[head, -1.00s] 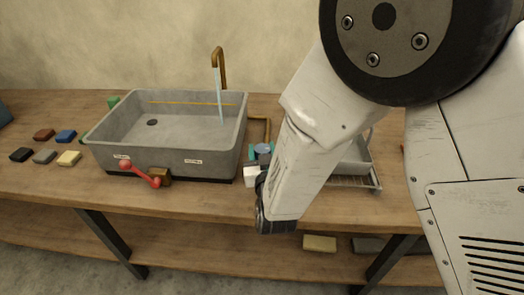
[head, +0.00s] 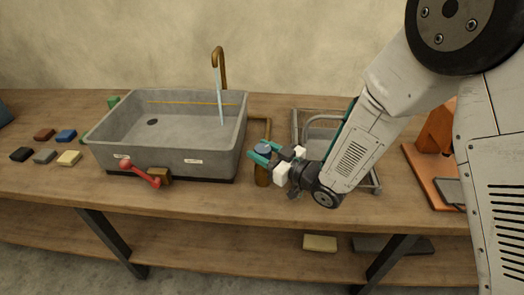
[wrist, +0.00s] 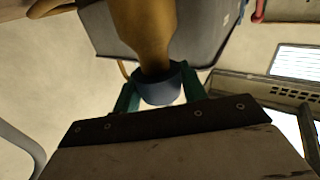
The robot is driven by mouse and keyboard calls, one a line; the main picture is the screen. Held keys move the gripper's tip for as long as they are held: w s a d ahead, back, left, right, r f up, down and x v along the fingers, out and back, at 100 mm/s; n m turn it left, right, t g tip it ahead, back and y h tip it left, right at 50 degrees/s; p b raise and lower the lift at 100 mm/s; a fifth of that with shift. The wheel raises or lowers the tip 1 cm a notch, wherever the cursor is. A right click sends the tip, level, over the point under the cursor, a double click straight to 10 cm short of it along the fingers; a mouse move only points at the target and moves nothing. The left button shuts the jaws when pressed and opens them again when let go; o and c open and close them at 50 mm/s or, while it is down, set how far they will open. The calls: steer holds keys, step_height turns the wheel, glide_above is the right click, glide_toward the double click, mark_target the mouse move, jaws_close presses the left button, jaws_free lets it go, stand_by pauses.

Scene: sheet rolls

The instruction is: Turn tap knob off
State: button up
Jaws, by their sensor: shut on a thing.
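The blue round tap knob (head: 263,148) sits on top of a brown post (head: 262,176) at the right side of the sink. My gripper (head: 264,153) has its teal fingers on either side of the knob, shut on it. In the wrist view the blue knob (wrist: 160,88) is between the two teal fingers (wrist: 160,95), with the brown post behind it. A brass spout (head: 218,55) rises behind the sink, and a stream of water (head: 220,100) runs from it into the grey sink (head: 170,160).
A red lever (head: 140,173) sticks out from the sink's front. Several small coloured blocks (head: 68,158) lie left of the sink. A wire rack (head: 297,122) stands right of the knob, under my arm. An orange stand (head: 430,170) is farther right.

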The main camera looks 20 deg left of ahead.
steer(key=shift+n+g+y, duration=0.4)
steer(key=shift+n+g, duration=0.9)
steer(key=shift+g, duration=0.7)
steer(key=shift+n+g, duration=0.3)
steer(key=o, duration=1)
steer(key=shift+c, duration=0.2)
steer(key=d, duration=0.7)
steer(key=shift+s+d, duration=0.35)
steer(key=shift+d, duration=0.05)
